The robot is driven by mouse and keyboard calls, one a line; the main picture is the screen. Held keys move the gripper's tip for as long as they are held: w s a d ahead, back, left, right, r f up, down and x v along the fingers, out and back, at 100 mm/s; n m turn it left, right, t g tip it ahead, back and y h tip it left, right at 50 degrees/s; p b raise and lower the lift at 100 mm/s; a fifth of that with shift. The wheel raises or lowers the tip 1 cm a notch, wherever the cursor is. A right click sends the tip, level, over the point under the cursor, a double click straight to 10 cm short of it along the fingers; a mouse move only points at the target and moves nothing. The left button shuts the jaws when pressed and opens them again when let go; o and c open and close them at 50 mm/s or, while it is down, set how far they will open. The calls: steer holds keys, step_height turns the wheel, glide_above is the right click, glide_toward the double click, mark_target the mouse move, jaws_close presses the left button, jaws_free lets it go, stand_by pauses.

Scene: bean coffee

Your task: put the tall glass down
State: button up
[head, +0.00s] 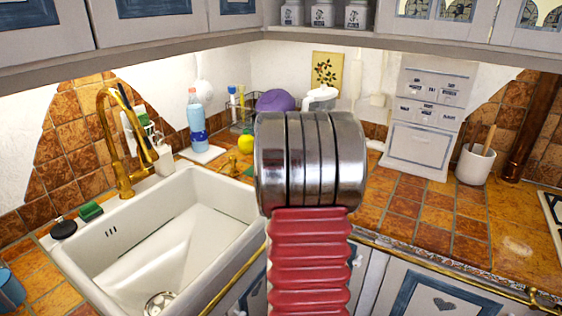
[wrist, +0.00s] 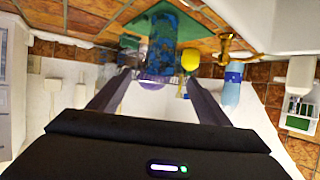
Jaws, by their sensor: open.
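The tall glass (wrist: 165,42), dark blue with a mottled pattern, shows in the wrist view, which sees the room upside down. It appears upright, with its base at the green mat (wrist: 198,27) on the counter. My gripper (wrist: 158,77) is open, its two dark fingers pointing toward the glass. The glass lies between and beyond the fingertips in the picture; I cannot tell whether either finger touches it. In the head view my arm hides the glass and the gripper, and only an edge of the green mat (head: 249,172) shows.
A yellow object (wrist: 190,59) and a brass tap fitting (wrist: 232,42) are close beside the glass. A blue bottle (head: 195,110) stands behind the sink (head: 190,235). A white drawer cabinet (head: 428,120) and a crock (head: 475,165) stand right; tiled counter between is free.

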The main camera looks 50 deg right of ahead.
steer(key=w+a+r+n+y, duration=0.1)
steer(key=a+r+n+y, duration=0.15)
steer(key=a, duration=1.35)
steer(key=a+r+n+y, duration=0.2)
steer(key=a+r+y, duration=0.1)
steer(key=a, duration=1.4)
steer(key=s+a+f+n+g+y, duration=0.3)
steer(key=s+a+n+y, duration=0.1)
steer(key=s+a, duration=1.5)
steer(key=a+n, duration=0.1)
steer(key=a, duration=0.3)
steer(key=shift+s+a+f+y, duration=0.15)
steer(key=shift+a+y, duration=0.05)
steer(key=shift+y, duration=0.15)
steer(key=shift+n, duration=0.25)
